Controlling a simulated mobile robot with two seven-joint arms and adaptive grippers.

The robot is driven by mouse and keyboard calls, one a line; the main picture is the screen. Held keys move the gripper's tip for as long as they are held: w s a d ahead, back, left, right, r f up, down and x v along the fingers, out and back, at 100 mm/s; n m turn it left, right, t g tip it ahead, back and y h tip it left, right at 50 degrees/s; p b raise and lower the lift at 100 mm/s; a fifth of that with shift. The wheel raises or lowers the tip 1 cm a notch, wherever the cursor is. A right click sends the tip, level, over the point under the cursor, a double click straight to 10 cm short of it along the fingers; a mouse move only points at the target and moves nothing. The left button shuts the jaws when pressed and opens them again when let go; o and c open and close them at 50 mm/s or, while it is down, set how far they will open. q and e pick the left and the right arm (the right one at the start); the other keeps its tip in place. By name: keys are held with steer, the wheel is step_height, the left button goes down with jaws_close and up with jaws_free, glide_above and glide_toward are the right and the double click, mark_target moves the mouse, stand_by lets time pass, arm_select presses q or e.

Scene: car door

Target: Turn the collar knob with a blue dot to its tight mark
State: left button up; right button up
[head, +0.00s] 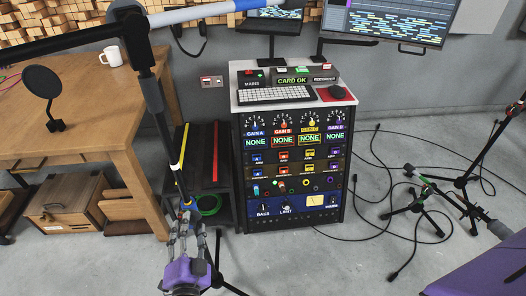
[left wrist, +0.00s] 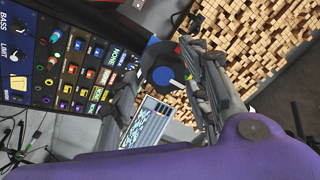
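A black mic stand (head: 153,93) rises left of centre in the head view, with a long boom marked white and blue across the top. A dark round knob with a blue disc (left wrist: 162,75) and a short white mark shows in the left wrist view. A small blue spot low on the stand (head: 186,203) in the head view may be the same knob. My left gripper (head: 186,224) is below that spot, fingers pointing up. In the wrist view its fingers (left wrist: 166,62) stand apart on either side of the knob; contact cannot be told. My right gripper is not seen.
A wooden table (head: 105,125) with a white mug (head: 112,56) and round black filter (head: 42,84) stands left. A control rack (head: 293,165) stands just right of my left gripper. Another stand's tripod (head: 432,190) and loose cables (head: 385,160) cover the right floor.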

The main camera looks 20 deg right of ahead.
arm_select(q)
steer(key=shift+s+a+f, duration=0.1)
steer(key=shift+s+a, duration=0.05)
steer(key=shift+s, duration=0.15)
steer(key=v, duration=1.1)
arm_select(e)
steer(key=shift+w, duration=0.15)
arm_select(q)
steer(key=shift+s, duration=0.1)
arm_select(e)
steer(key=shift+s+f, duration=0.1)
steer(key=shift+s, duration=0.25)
